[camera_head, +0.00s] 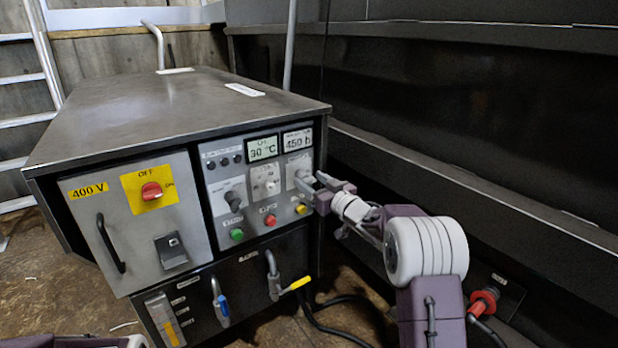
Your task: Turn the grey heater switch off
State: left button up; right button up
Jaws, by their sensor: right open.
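The control panel (246,222) on the front of the steel cabinet carries a dark grey knob (233,200) at left, a pale dial (265,183) in the middle and a light grey knob (299,170) at right. The small labels are too blurred to read, so I cannot tell for sure which one is the heater switch. My right gripper (313,187) is open at the panel's right side, its fingers pointing at the light grey knob and partly covering it. I cannot tell whether they touch it. My left gripper is out of view.
Green (236,234), red (270,220) and yellow (301,209) buttons sit below the knobs. A red main switch (151,191) is on the left door. Valve handles (274,277) stick out below. A dark wall (470,110) stands close on the right.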

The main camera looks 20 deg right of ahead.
jog(key=shift+w+a, duration=0.25)
jog(key=shift+w, duration=0.45)
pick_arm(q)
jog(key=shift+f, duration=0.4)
pick_arm(e)
jog(key=shift+c, duration=0.4)
grip_shut()
